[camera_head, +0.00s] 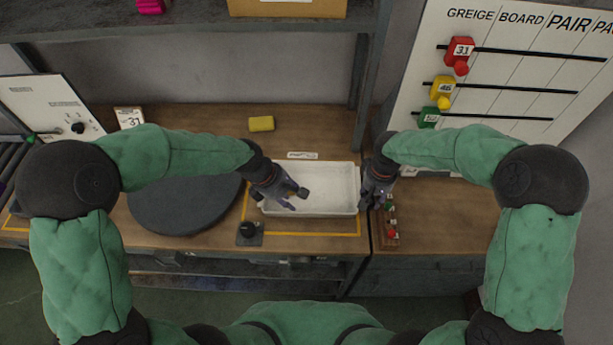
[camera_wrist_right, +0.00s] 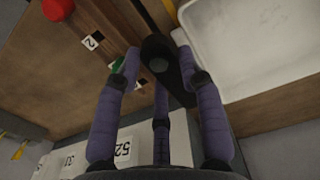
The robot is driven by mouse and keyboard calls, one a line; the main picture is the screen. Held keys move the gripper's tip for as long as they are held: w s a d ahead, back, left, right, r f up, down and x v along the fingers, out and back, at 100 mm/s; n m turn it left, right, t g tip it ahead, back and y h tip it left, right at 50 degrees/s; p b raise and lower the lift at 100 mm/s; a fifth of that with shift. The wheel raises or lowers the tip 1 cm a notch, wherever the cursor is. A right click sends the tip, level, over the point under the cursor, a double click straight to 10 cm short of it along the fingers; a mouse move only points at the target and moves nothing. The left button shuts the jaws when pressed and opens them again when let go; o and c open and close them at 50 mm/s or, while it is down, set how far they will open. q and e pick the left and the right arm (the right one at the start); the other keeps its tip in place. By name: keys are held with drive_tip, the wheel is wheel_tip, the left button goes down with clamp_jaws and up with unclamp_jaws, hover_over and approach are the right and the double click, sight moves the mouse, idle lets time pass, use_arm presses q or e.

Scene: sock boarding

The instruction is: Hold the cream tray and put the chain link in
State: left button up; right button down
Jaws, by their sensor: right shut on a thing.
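The cream tray (camera_head: 332,190) sits on the wooden bench inside a yellow outline, and I see no loose piece in it. It also shows at the right of the right wrist view (camera_wrist_right: 255,60). My left gripper (camera_head: 293,198) reaches over the tray's left end with its fingers above the inside; whether it grips the wall is unclear. My right gripper (camera_head: 374,203) is just outside the tray's right end. In the right wrist view its fingers (camera_wrist_right: 157,62) are shut on the dark chain link (camera_wrist_right: 153,46), which has a hole showing.
A small wooden rack (camera_head: 391,240) with coloured tags stands right of the tray, below my right gripper. A grey round disc (camera_head: 180,212) lies left, a black knob (camera_head: 248,231) in front. A yellow block (camera_head: 261,124) lies behind. A numbered peg board (camera_head: 520,75) rises at right.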

sight(307, 214)
use_arm(q)
drive_tip(key=shift+w, duration=0.1)
use_arm(e)
drive_tip(key=shift+w, duration=0.15)
drive_tip(key=shift+w+a+r+m, duration=0.25)
drive_tip(key=shift+a+m, duration=0.2)
drive_tip(key=shift+m, duration=0.15)
use_arm(q)
drive_tip(key=x, duration=1.2)
use_arm(e)
drive_tip(key=w+a+r+m, duration=0.2)
drive_tip(key=w+a+m, duration=0.1)
drive_tip(key=a+m, duration=0.5)
drive_tip(key=w+a+r+m, duration=0.2)
drive_tip(key=w+a+m, duration=0.1)
drive_tip(key=a+m, duration=0.5)
drive_tip(key=shift+w+r+m, duration=0.15)
drive_tip(key=shift+r+m, duration=0.15)
drive_tip(key=shift+a, duration=0.1)
use_arm(q)
clamp_jaws()
